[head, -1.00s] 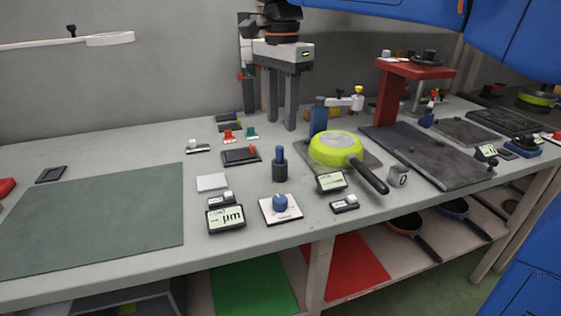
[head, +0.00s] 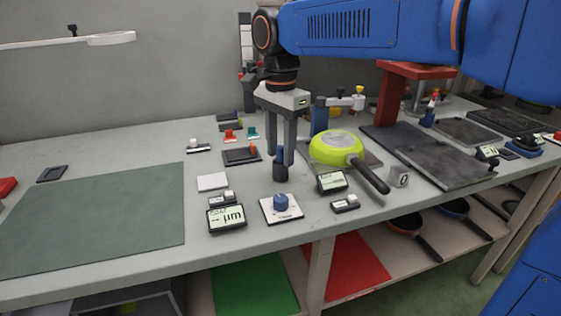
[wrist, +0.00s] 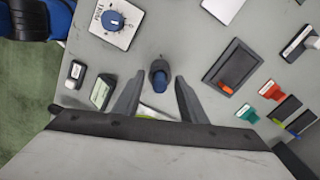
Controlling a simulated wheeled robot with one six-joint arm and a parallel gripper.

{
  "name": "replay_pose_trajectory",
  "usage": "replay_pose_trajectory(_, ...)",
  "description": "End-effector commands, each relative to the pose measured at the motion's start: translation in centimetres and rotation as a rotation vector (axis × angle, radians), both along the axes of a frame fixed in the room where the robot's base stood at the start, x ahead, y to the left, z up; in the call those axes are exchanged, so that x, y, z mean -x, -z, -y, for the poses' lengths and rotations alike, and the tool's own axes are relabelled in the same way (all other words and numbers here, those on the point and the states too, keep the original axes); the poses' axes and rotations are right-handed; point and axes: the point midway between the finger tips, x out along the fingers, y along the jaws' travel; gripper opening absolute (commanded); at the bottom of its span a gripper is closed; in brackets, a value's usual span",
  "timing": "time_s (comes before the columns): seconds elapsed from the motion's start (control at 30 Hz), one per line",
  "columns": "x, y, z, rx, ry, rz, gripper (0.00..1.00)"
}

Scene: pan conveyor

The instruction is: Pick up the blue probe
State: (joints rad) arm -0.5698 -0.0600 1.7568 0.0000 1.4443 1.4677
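The blue probe (head: 280,155) stands upright in a dark round holder (head: 280,173) on the grey bench, in the middle of the head view. In the wrist view the probe (wrist: 160,76) shows from above, between the fingertips in the picture. My gripper (head: 282,160) points down over it with its two dark fingers spread. The gripper (wrist: 160,78) is open and holds nothing. I cannot tell whether the fingertips are level with the probe's top or still above it.
A green pan (head: 334,147) stands close on the right, with a small display (head: 331,181) in front. A dial plate (head: 282,208) and a µm display (head: 226,218) lie nearer. A dark tray (head: 241,155) lies to the left. A green mat (head: 95,215) has free room.

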Motion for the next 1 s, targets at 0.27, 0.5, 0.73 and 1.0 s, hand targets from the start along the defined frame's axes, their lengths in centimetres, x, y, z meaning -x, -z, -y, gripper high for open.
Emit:
replay_pose_trajectory(0.27,0.0,0.0,0.0,0.0,0.0,0.0,0.0)
replay_pose_trajectory(0.5,0.0,0.0,0.0,0.0,0.0,0.0,0.0)
replay_pose_trajectory(0.73,-0.1,-1.6,0.0,-0.002,0.0,0.002,0.0)
replay_pose_trajectory(1.0,-0.1,-6.5,0.0,-0.002,0.0,0.002,0.0)
